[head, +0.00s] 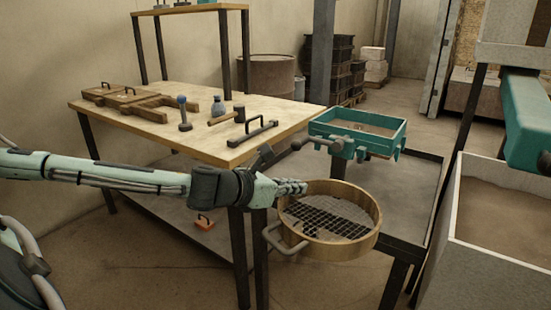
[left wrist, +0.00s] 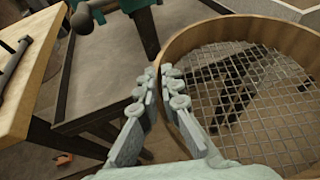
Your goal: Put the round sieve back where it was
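The round sieve (head: 330,240) has a wooden rim, a dark wire mesh and a pale loop handle (head: 284,241) on its near left side. It appears held in the air in front of the low metal table. My left gripper (head: 292,187) is at the sieve's upper left rim. In the left wrist view, the fingers (left wrist: 163,95) straddle the wooden rim (left wrist: 166,64), one outside and one inside above the mesh (left wrist: 240,95). The gripper looks shut on the rim. My right gripper is not in view.
A wooden-topped workbench (head: 165,100) with several tools stands at left. A large grey bin (head: 500,255) filled with sand stands at right, below a teal machine part (head: 530,110).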

